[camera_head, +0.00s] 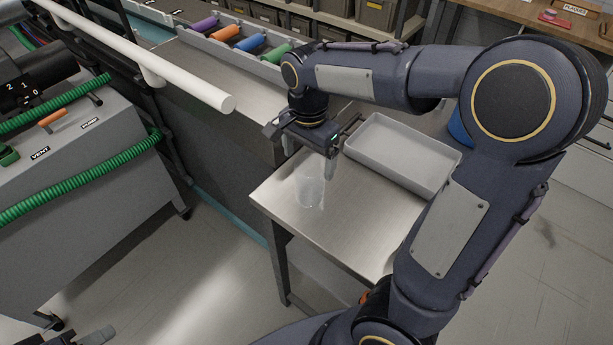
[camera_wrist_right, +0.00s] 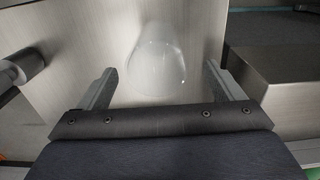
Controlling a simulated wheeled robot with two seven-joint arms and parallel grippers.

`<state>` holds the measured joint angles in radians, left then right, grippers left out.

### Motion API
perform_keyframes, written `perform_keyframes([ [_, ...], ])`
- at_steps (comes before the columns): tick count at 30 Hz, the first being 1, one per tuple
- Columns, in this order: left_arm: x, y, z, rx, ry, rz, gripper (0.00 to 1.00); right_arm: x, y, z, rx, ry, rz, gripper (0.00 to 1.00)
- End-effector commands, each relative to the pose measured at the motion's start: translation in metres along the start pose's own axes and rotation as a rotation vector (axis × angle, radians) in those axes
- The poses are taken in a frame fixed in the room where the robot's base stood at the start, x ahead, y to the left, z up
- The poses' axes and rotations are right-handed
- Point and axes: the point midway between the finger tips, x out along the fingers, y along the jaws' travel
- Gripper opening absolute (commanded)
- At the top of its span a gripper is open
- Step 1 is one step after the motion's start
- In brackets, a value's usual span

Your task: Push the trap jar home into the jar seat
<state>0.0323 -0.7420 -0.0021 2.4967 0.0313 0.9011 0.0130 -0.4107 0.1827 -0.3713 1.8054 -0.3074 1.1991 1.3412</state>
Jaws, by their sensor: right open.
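The trap jar (camera_head: 309,190) is a clear, see-through cup shape on the steel side table, near its left part. It also shows in the right wrist view (camera_wrist_right: 157,60), ahead of and between the two fingers. My right gripper (camera_head: 309,160) is open and empty, pointing down just above and behind the jar. In the right wrist view its fingers (camera_wrist_right: 160,72) stand wide apart and do not touch the jar. A dark part at the bottom left edge (camera_head: 92,338) may be my left gripper; its jaws cannot be made out. I cannot pick out the jar seat.
A grey tray (camera_head: 403,153) lies on the side table (camera_head: 345,235), right of the jar. A grey cabinet (camera_head: 85,160) with green hoses stands at left, a dark cylinder marked 2 1 0 (camera_head: 38,75) above it. A white pipe (camera_head: 150,55) crosses the upper left. Colored rolls sit behind.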

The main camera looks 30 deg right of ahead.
Motion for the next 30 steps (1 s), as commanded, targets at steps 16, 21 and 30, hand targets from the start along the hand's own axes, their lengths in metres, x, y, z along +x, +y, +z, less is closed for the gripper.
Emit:
perform_keyframes([
  [16,-0.003,0.002,-0.002,0.0,0.001,0.0,0.36,0.069,0.0,-0.001,-0.001,-0.002,0.001,0.87],
  [21,-0.003,0.001,-0.002,0.0,0.001,0.0,0.36,0.073,0.0,-0.002,-0.001,-0.002,-0.002,0.87],
  [30,-0.003,0.001,-0.002,0.0,0.001,0.0,0.36,0.072,0.0,-0.002,-0.001,-0.002,-0.002,0.63],
])
